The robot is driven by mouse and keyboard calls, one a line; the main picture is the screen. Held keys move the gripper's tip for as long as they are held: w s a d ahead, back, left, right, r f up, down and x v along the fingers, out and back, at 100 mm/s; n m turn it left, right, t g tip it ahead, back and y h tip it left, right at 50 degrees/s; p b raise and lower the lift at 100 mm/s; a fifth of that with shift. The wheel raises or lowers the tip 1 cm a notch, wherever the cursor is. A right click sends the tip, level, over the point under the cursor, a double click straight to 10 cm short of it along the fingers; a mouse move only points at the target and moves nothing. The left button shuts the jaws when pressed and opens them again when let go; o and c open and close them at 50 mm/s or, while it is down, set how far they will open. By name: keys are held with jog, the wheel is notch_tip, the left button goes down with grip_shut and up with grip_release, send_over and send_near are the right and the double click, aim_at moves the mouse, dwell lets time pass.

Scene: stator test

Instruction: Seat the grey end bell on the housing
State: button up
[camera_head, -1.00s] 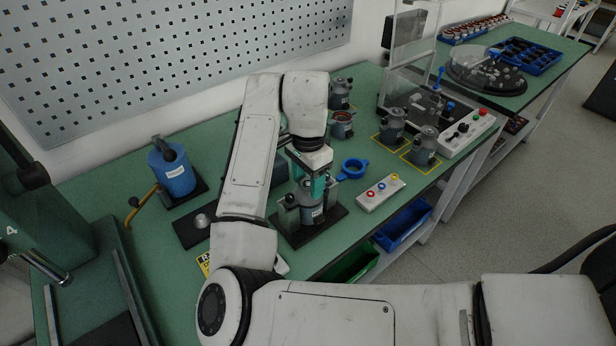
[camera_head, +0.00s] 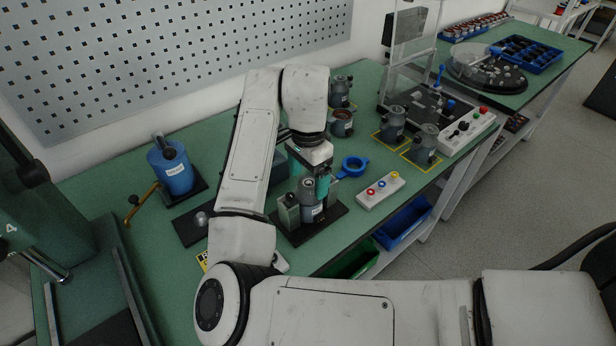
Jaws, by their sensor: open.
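The housing (camera_head: 313,212) is a grey cylinder with a pale label, standing upright in a dark fixture (camera_head: 322,228) on the green bench. The grey end bell (camera_head: 308,187) is on top of the housing, its narrow hub pointing up. It looks level, but I cannot tell whether a gap is left at the seam. My gripper (camera_head: 311,176) is open, with teal fingers pointing down. It is just above and behind the end bell. The near finger partly shows at each side, and contact with the end bell cannot be made out.
A blue ring tool (camera_head: 352,167) and a button box (camera_head: 381,190) lie to the right. An open stator with reddish windings (camera_head: 342,124) and several finished motors (camera_head: 425,146) stand behind. A blue container (camera_head: 172,168) stands left. Bins hang below the front edge.

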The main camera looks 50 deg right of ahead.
notch_tip(320, 180, up, 10)
jog(key=p, duration=0.1)
dwell(1.1)
